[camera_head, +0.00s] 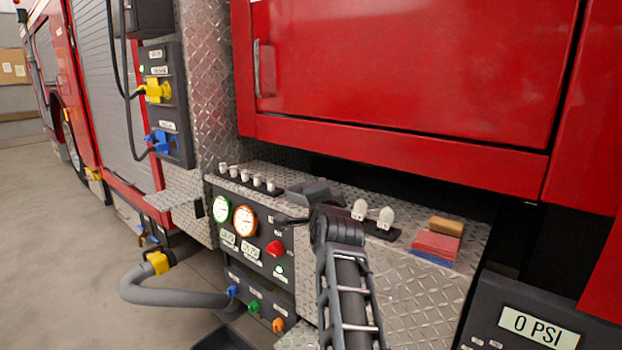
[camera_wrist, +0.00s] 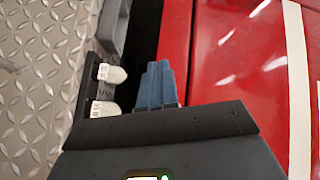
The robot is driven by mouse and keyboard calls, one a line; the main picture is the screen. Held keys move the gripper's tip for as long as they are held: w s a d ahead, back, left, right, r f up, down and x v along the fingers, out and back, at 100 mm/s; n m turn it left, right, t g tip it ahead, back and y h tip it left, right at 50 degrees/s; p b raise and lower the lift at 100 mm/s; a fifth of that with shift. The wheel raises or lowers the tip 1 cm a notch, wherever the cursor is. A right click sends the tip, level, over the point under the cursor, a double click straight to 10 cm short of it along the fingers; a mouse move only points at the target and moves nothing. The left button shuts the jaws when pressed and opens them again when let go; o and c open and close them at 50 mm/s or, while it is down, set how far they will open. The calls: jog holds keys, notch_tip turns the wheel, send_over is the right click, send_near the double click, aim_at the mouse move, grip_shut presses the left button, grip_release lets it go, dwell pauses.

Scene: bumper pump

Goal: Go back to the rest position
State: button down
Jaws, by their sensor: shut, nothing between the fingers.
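My gripper (camera_wrist: 158,80) shows in the wrist view as two blue-grey fingers, shut together with nothing between them. The fingers are beside two white knobs (camera_wrist: 108,90) on a dark strip and overlap the red truck panel (camera_wrist: 215,60) in the picture; I see no contact. In the head view my arm rises from the bottom over the diamond-plate bumper (camera_head: 420,275), left of the same white knobs (camera_head: 385,217). The fingers cannot be made out clearly there.
The pump panel (camera_head: 255,265) with gauges and a red knob (camera_head: 275,248) is left of my arm. Red and brown blocks (camera_head: 437,243) lie on the bumper to the right. A 0 PSI display (camera_head: 540,327) is at lower right. Open floor (camera_head: 60,260) is at far left.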

jog(key=s+d+f+n+h, duration=0.2)
jog(key=s+d+f+n, duration=0.2)
jog(key=s+d+f, duration=0.95)
jog(key=s+d+f+n, duration=0.2)
jog(key=s+d+f, duration=0.3)
jog(key=s, duration=0.5)
jog(key=s+d+f+n, duration=0.2)
jog(key=s+d+f, duration=0.25)
jog(key=s, duration=0.45)
jog(key=s+n+g, duration=0.2)
jog(key=s+n, duration=0.1)
jog(key=s, duration=1.9)
jog(key=s+a+r+n, duration=0.1)
jog(key=s+a+r, duration=0.1)
jog(key=s+r, duration=0.8)
jog(key=s, duration=0.4)
jog(key=shift+s+a+r+g+h, duration=0.15)
jog(key=shift+s+a+g+h, duration=0.1)
jog(key=shift+g+h, duration=0.15)
